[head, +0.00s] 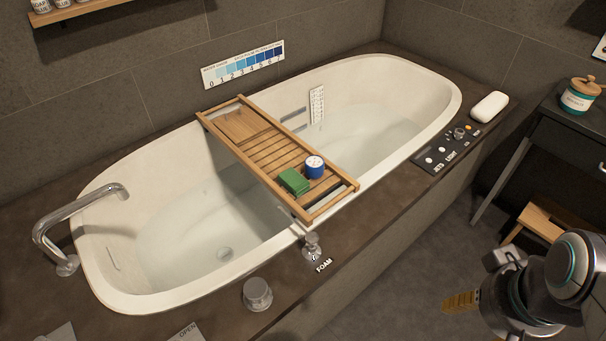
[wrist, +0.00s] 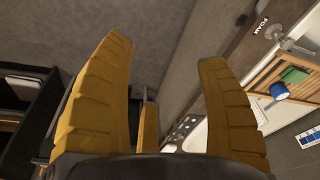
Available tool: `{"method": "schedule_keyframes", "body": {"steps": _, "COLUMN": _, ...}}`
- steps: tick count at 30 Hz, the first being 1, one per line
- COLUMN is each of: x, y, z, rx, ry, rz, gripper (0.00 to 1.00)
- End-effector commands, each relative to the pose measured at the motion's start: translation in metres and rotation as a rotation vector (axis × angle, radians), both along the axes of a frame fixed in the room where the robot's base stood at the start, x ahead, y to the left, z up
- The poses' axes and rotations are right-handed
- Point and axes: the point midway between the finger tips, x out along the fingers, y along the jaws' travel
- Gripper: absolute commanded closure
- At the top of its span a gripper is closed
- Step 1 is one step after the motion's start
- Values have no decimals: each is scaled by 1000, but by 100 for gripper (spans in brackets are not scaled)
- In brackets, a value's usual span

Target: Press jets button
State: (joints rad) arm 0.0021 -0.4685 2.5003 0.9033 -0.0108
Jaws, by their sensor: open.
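The dark control panel (head: 436,155) lies on the bath's rim deck at the right. It carries white round buttons, a knob and small lights. The white button nearest the JETS label (head: 438,168) is the jets button (head: 429,160). My gripper (head: 461,301) is at the lower right, over the floor in front of the tub and well apart from the panel.
A wooden tray (head: 240,125) spans the bathtub (head: 95,200), bearing a green block (head: 293,181) and a blue cup (head: 314,168). A FOAM tap (head: 312,246) and a white soap-like bar (head: 489,107) stand on the deck. A dark table and wooden stool (head: 545,228) are at right.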

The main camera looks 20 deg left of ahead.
Motion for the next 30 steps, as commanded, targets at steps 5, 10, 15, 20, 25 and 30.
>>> {"method": "schedule_keyframes", "body": {"steps": 5, "x": 0, "y": 0, "z": 0, "rx": 0, "ry": 0, "rz": 0, "gripper": 33}}
{"method": "schedule_keyframes", "body": {"steps": 10, "x": 0, "y": 0, "z": 0, "rx": 0, "ry": -1, "rz": 0, "gripper": 45}}
{"method": "schedule_keyframes", "body": {"steps": 15, "x": 0, "y": 0, "z": 0, "rx": 0, "ry": -1, "rz": 0, "gripper": 60}}
{"method": "schedule_keyframes", "body": {"steps": 20, "x": 0, "y": 0, "z": 0, "rx": 0, "ry": -1, "rz": 0, "gripper": 74}}
{"method": "schedule_keyframes", "body": {"steps": 25, "x": 0, "y": 0, "z": 0, "rx": 0, "ry": -1, "rz": 0, "gripper": 89}}
{"method": "schedule_keyframes", "body": {"steps": 30, "x": 0, "y": 0, "z": 0, "rx": 0, "ry": -1, "rz": 0, "gripper": 100}}
